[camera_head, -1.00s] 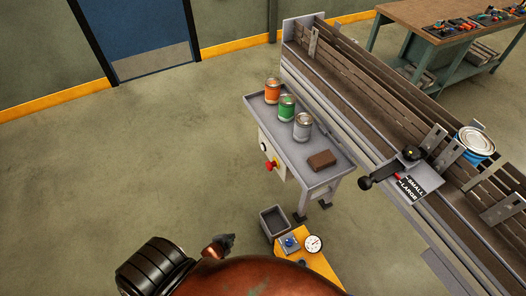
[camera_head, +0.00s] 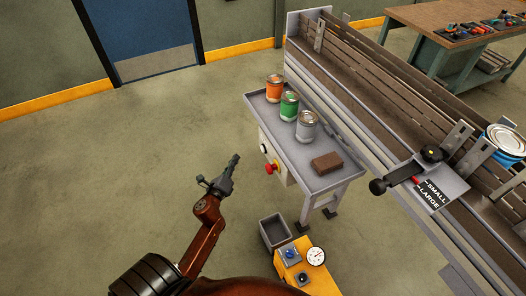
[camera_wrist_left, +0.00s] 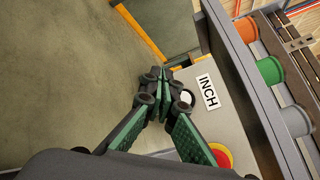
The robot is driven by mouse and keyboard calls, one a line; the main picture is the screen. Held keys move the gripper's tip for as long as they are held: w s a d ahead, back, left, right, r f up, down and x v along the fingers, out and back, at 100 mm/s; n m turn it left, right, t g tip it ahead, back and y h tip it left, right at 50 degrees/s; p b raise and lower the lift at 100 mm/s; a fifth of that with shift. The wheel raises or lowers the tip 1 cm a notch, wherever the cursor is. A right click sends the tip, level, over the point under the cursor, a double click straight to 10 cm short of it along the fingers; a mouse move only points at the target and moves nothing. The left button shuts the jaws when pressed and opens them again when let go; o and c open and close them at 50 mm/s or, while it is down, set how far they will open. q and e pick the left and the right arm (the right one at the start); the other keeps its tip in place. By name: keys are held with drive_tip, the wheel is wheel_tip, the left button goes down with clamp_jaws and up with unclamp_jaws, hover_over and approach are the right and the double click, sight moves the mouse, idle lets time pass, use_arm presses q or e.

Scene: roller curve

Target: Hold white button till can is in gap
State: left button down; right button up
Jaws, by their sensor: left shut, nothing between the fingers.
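The white button (camera_wrist_left: 187,97) shows in the left wrist view beside the INCH label (camera_wrist_left: 208,92), on the side panel of the small grey table; my finger partly covers it. In the head view it is a tiny pale spot (camera_head: 262,148) above a red stop button (camera_head: 271,168). My left gripper (camera_head: 234,162) is shut and empty, held in the air left of the panel. In the wrist view its fingertips (camera_wrist_left: 164,74) lie close to the button in the picture; contact is not visible. A blue-and-white can (camera_head: 503,141) stands on the conveyor at right, among metal brackets. The right gripper is out of view.
Orange (camera_head: 274,88), green (camera_head: 289,105) and grey (camera_head: 306,126) cans and a brown block (camera_head: 326,163) rest on the small table (camera_head: 345,172). A SMALL/LARGE lever (camera_head: 400,176) sits at the conveyor. A grey bin (camera_head: 274,231) and yellow gauge box (camera_head: 318,280) stand below. Floor at left is clear.

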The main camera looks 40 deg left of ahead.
sight(263, 149)
use_arm(q)
drive_tip(key=shift+w, duration=0.1)
drive_tip(key=w+d, duration=0.4)
drive_tip(key=w, duration=0.3)
drive_tip(key=shift+w+b, duration=0.3)
drive_tip(key=shift+b, duration=0.1)
idle(1.5)
drive_tip(key=shift+w+d, duration=0.2)
drive_tip(key=shift+w, duration=0.2)
